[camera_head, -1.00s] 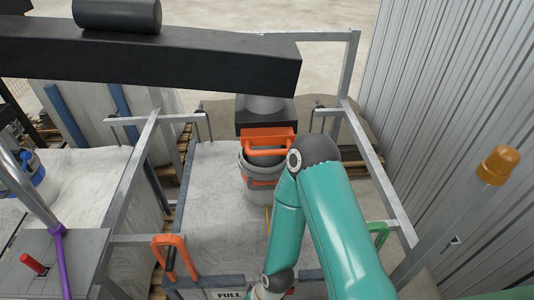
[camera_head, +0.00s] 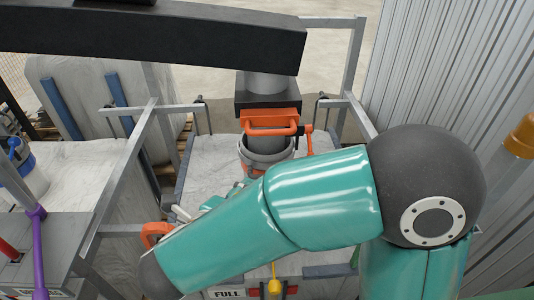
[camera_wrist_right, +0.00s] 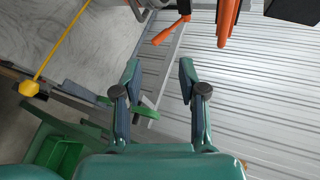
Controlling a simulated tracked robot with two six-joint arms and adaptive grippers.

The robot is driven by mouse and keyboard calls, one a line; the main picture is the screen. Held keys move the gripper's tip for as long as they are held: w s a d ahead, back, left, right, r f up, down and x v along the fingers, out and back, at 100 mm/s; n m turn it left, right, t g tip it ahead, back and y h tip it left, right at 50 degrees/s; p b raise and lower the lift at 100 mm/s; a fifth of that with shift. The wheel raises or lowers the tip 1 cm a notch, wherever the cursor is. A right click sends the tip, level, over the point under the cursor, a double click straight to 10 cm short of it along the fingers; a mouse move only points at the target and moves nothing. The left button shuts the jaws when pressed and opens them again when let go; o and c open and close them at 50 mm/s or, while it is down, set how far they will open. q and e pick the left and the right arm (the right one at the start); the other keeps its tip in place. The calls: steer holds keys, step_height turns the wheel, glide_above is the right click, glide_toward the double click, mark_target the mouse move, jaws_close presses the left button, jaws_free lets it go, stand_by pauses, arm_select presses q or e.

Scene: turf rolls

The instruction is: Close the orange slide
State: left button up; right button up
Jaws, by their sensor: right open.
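The orange slide (camera_head: 270,122) with its loop handle sits under the dark box of the grey spout, above a grey bucket (camera_head: 262,152). A small orange lever (camera_head: 308,138) hangs at its right. In the right wrist view, orange bars (camera_wrist_right: 227,22), seemingly the slide's handle, and the orange lever (camera_wrist_right: 168,32) lie at the top edge, beyond my fingertips. My right gripper (camera_wrist_right: 158,72) is open and empty, apart from the orange parts. My left gripper is not in view.
A black beam (camera_head: 150,40) spans the top left. Grey metal rails (camera_head: 125,165) flank the white bag (camera_head: 212,165). A corrugated wall (camera_head: 440,70) stands at right. A yellow-ended cord (camera_wrist_right: 55,50) crosses the left of the wrist view, and a green handle (camera_wrist_right: 147,112) shows behind the fingers.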

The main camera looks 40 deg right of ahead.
steer(key=n+t+h, duration=0.2)
glide_toward(269, 135)
steer(key=v, duration=0.5)
steer(key=p+x, duration=0.1)
steer(key=x, duration=1.5)
steer(key=shift+d, duration=0.1)
jaws_close()
